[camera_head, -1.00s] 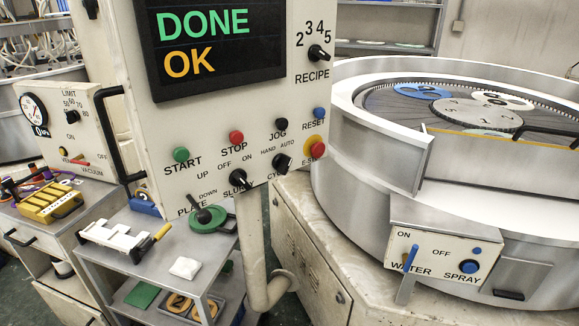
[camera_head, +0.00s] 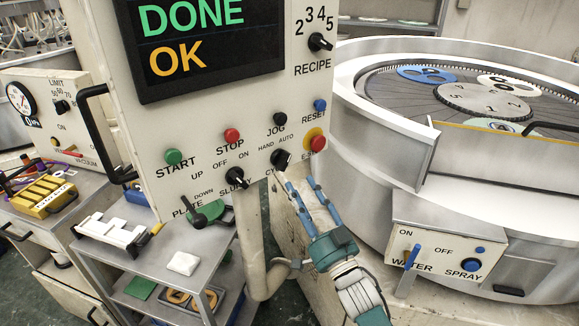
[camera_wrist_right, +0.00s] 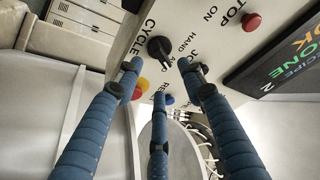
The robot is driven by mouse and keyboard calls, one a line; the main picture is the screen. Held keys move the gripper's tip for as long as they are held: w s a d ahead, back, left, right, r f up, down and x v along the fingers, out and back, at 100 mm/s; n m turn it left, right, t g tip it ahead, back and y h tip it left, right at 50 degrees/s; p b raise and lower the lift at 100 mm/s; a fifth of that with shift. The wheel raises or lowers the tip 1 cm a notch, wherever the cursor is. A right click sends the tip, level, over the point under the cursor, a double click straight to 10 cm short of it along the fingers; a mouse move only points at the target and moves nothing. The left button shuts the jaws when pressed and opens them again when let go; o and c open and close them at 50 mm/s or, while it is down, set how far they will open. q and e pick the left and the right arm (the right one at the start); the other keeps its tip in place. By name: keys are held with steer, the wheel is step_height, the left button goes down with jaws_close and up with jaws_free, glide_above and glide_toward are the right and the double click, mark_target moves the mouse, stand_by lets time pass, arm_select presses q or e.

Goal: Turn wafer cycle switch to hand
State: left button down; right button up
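The cycle switch is a black rotary knob (camera_head: 281,158) on the lower right of the white control panel, under the HAND and AUTO labels. It also shows in the right wrist view (camera_wrist_right: 159,48), just beyond my fingertips. Its pointer seems to lean toward AUTO, but it is too small to be sure. My right gripper (camera_head: 298,182) is below and right of the knob, its fingers reaching up toward it. In the wrist view the three blue fingers of the right gripper (camera_wrist_right: 160,76) are spread apart with nothing between them. My left gripper is out of view.
The emergency stop (camera_head: 315,139) is close right of the knob, the slurry switch (camera_head: 236,178) left of it. Jog button (camera_head: 280,118) is above. The lapping machine (camera_head: 380,150) stands at right. A grey cart (camera_head: 160,262) stands lower left. The screen (camera_head: 200,50) reads DONE OK.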

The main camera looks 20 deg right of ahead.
mark_target(282, 160)
steer(key=p+x, duration=0.1)
steer(key=x, duration=0.6)
steer(key=shift+w+p, duration=0.2)
steer(key=shift+p, duration=0.2)
steer(key=shift+f, duration=0.15)
jaws_close()
